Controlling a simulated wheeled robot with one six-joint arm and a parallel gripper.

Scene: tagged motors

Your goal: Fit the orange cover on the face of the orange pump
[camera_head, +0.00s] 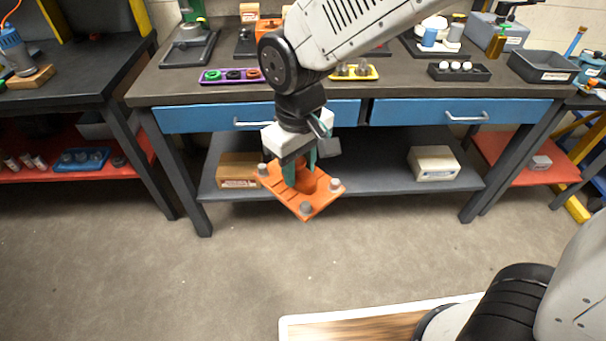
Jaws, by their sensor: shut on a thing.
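My gripper (300,170) points down in front of the workbench, its teal fingers shut on the orange cover (323,198). The cover is a flat, tilted plate with a dark round opening and grey bolt heads at its corners. It hangs in the air, below the bench top and in front of the lower shelf. Orange parts (268,23) show at the back of the bench, partly hidden behind my arm. They may belong to the orange pump, but I cannot tell, and I cannot see its face clearly.
The bench top (205,81) holds a purple tray (231,76), a yellow tray (354,72), a black tray (459,71) and a dark bin (543,66). Blue drawers (415,112) are shut below. Boxes stand on the lower shelf. The floor (150,270) in front is clear.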

